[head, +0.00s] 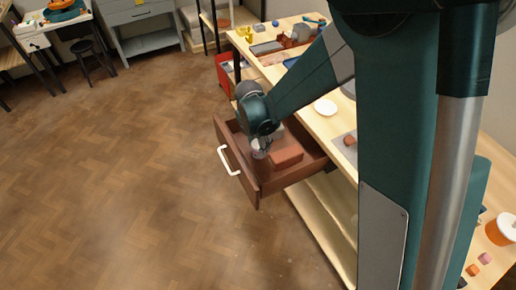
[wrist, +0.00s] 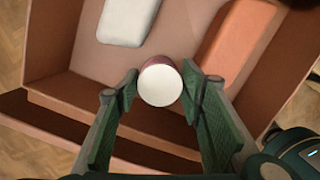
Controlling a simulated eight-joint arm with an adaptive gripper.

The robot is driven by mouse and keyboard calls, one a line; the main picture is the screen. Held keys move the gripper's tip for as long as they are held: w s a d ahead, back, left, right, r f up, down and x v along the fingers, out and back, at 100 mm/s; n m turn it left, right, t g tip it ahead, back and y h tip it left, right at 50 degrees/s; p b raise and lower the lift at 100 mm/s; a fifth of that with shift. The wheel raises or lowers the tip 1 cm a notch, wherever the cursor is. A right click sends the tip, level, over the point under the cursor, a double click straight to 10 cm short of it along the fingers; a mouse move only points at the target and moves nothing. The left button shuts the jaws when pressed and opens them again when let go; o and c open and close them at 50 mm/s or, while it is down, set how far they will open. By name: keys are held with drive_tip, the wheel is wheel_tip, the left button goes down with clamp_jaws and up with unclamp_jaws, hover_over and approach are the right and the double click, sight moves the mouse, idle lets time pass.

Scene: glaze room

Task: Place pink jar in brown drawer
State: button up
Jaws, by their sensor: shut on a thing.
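The brown drawer (head: 262,187) is pulled out from the wooden table and has a white handle on its front. My gripper (head: 262,142) is over the open drawer, pointing down. It is shut on the pink jar (head: 259,150), near the drawer's front side. In the wrist view the jar (wrist: 160,82) shows a round white top and a dark pink side between the two fingers. The drawer's inside (wrist: 88,55) lies below it. I cannot tell whether the jar touches the drawer floor.
An orange-brown block (head: 287,151) lies in the drawer beside the jar. A pale rounded object (wrist: 127,20) also lies in the drawer. The tabletop above holds a white plate (head: 325,107) and trays. The floor in front of the drawer is clear.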

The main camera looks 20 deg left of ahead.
drive_tip(key=shift+f, duration=1.15)
drive_tip(key=shift+f+b, duration=0.15)
drive_tip(key=shift+b, duration=0.2)
drive_tip(key=o, duration=0.8)
drive_tip(key=shift+c, duration=0.2)
drive_tip(key=r+p, duration=0.1)
drive_tip(key=r, duration=0.3)
drive_tip(key=s+r, duration=0.1)
drive_tip(key=r, duration=0.3)
drive_tip(key=r+p, duration=0.1)
drive_tip(key=r, duration=0.3)
drive_tip(key=shift+s+a+p, duration=0.3)
drive_tip(key=shift+a, duration=0.05)
drive_tip(key=shift+r, duration=0.1)
